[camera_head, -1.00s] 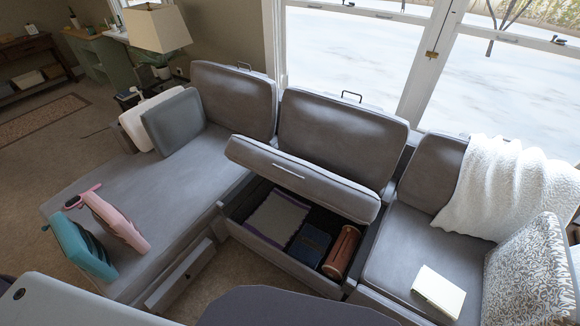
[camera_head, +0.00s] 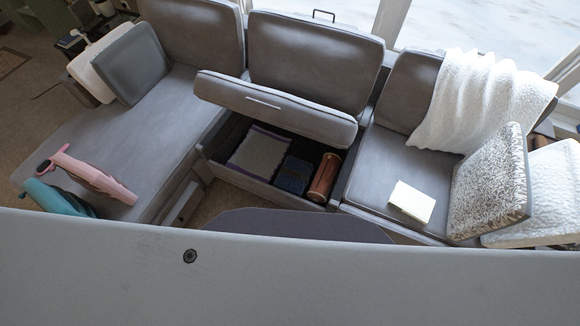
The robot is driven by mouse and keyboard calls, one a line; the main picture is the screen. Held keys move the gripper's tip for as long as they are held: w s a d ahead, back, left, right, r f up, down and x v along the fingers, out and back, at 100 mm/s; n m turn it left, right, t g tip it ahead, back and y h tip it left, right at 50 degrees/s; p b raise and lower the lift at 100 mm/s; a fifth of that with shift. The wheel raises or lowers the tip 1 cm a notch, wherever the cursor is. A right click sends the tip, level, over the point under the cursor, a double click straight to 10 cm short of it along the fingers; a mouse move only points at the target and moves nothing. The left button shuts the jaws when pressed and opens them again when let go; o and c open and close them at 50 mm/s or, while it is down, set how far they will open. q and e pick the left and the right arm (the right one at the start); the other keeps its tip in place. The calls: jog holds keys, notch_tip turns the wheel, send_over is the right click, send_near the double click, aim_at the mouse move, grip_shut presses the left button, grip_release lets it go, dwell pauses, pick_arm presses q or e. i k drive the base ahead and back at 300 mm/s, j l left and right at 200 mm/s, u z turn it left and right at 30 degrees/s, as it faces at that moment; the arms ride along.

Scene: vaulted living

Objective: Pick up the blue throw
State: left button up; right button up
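A small dark blue folded cloth (camera_head: 293,174), which looks like the blue throw, lies in the open storage compartment (camera_head: 240,177) under the middle sofa seat. It sits between a grey cloth with a purple edge (camera_head: 259,150) on its left and a reddish-brown cylinder (camera_head: 324,178) on its right. The lifted seat lid (camera_head: 278,105) is tilted up behind them. Neither gripper is in view. A pale grey surface across the bottom hides what lies there.
A dark grey flat surface (camera_head: 290,224) stands in front of the compartment. A pale book (camera_head: 411,202), a white blanket (camera_head: 480,105) and a patterned cushion (camera_head: 490,185) are on the right.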

aim_at(292, 176)
jog(key=i+j+z, duration=0.3)
jog(key=j+z, duration=0.25)
jog(key=i+j+z, duration=0.15)
jog(key=j+z, duration=0.15)
jog(key=j, duration=0.2)
jog(key=i+j+z, duration=0.1)
jog(key=j+z, duration=0.15)
jog(key=j, duration=0.15)
jog(key=j+z, duration=0.3)
jog(key=j, duration=0.15)
